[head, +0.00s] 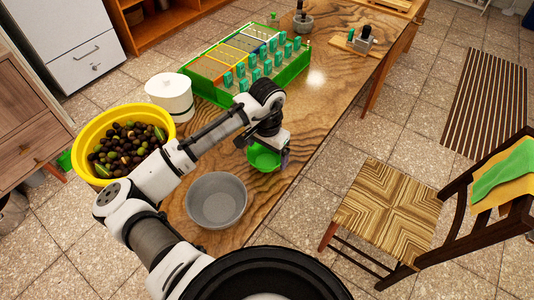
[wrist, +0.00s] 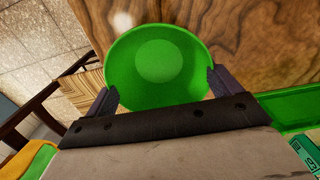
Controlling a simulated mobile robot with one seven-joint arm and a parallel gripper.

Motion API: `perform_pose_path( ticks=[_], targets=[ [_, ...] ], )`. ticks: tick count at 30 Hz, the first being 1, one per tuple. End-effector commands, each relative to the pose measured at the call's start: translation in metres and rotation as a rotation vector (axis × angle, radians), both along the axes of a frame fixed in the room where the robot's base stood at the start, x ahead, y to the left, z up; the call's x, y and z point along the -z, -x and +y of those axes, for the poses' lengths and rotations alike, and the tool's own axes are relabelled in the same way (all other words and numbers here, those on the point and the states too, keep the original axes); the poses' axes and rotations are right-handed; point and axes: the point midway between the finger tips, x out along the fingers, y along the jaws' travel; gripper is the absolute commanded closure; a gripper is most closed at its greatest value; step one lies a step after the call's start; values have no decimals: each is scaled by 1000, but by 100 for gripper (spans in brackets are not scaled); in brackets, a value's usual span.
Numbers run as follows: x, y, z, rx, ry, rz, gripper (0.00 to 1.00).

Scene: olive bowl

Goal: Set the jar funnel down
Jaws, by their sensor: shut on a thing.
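The jar funnel (head: 264,157) is bright green, round and wide-mouthed. It hangs under my gripper (head: 284,156) over the right edge area of the wooden table, right of the grey bowl. In the wrist view the funnel (wrist: 158,66) sits between the two dark fingers of my gripper (wrist: 160,90), which are shut on it. I look into its mouth and see a paler round centre. Wood grain shows behind it. I cannot tell whether its lower end touches the table.
A grey bowl (head: 216,201) stands on the table (head: 321,91) near the front. A yellow bowl of olives (head: 84,128) and a white lidded canister (head: 172,95) are at left. A green crate (head: 207,94) with several teal-tagged compartments stands behind. A chair (head: 386,210) is at right.

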Motion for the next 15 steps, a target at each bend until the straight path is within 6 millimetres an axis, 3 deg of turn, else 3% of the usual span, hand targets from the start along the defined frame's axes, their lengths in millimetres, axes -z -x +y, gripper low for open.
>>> perform_pose_path(
  ticks=[4,15],
  targets=[
    [13,0,1,-1,-1,0,32],
    [18,0,0,-1,0,0,32]
  ],
)
